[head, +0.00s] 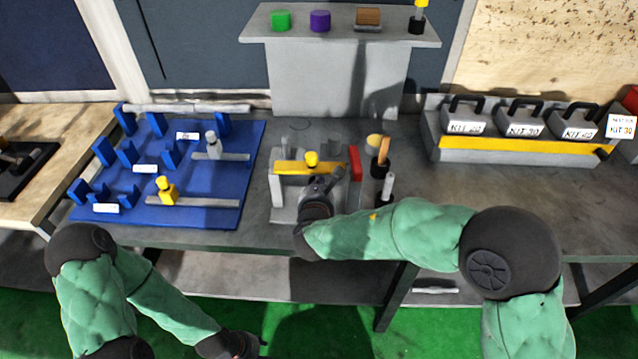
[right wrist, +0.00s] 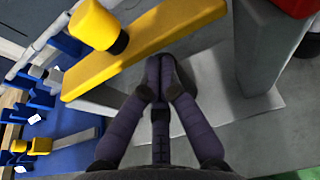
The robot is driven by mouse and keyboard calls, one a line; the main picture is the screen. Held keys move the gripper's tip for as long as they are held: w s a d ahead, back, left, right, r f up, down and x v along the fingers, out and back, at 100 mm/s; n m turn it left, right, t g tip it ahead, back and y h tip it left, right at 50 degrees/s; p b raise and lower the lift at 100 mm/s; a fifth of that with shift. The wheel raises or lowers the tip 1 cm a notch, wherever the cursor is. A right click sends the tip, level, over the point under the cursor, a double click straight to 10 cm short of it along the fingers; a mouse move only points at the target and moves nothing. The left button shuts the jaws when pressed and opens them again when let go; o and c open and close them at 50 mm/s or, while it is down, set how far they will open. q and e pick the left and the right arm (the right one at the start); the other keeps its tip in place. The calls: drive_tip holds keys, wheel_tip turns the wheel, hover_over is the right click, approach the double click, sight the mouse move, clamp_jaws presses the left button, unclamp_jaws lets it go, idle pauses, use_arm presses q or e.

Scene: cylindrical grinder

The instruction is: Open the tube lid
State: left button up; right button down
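A yellow bar (head: 290,168) lies across the top of a small grey stand (head: 277,192) at the middle of the bench. A yellow knob (head: 312,158) sits on the bar. In the right wrist view the bar (right wrist: 180,32) runs diagonally, with the knob (right wrist: 92,25) on its left part. I cannot tell for sure which part is the tube lid. My right gripper (right wrist: 161,72) has its fingertips together just below the bar's near edge, with nothing visible between them. My left gripper (head: 243,345) is low at the bottom of the head view, away from the bench; its fingers are unclear.
A red block (head: 355,163) and black holders with upright tools (head: 380,160) stand right of the stand. A blue mat (head: 225,190) with blue holders lies left. A grey shelf (head: 265,28) stands behind. Labelled kit boxes (head: 522,122) are at right.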

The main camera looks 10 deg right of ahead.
sight(310, 157)
drive_tip(key=shift+r+p, duration=0.4)
drive_tip(key=shift+r+n, duration=0.2)
drive_tip(key=shift+n, duration=0.1)
drive_tip(key=r+n+h+p, duration=0.1)
drive_tip(key=r+p, duration=0.1)
drive_tip(key=p, duration=0.2)
drive_tip(key=a+r+n+h+p, duration=0.1)
drive_tip(key=r+n+p, duration=0.1)
drive_tip(key=r+p, duration=0.1)
drive_tip(key=a+r+n+h+p, duration=0.1)
drive_tip(key=r+n+p, duration=0.1)
drive_tip(key=p, duration=0.3)
drive_tip(key=shift+w+r, duration=0.3)
drive_tip(key=shift+r, duration=0.2)
drive_tip(key=w+a+r+n+h+p, duration=0.2)
drive_tip(key=a+r+n+p, duration=0.2)
drive_tip(key=a+p, duration=0.4)
drive_tip(key=shift+w+a+r+n+h+p, duration=0.35)
drive_tip(key=shift+a+n, duration=0.4)
drive_tip(key=shift+n, duration=0.15)
drive_tip(key=shift+a, duration=0.1)
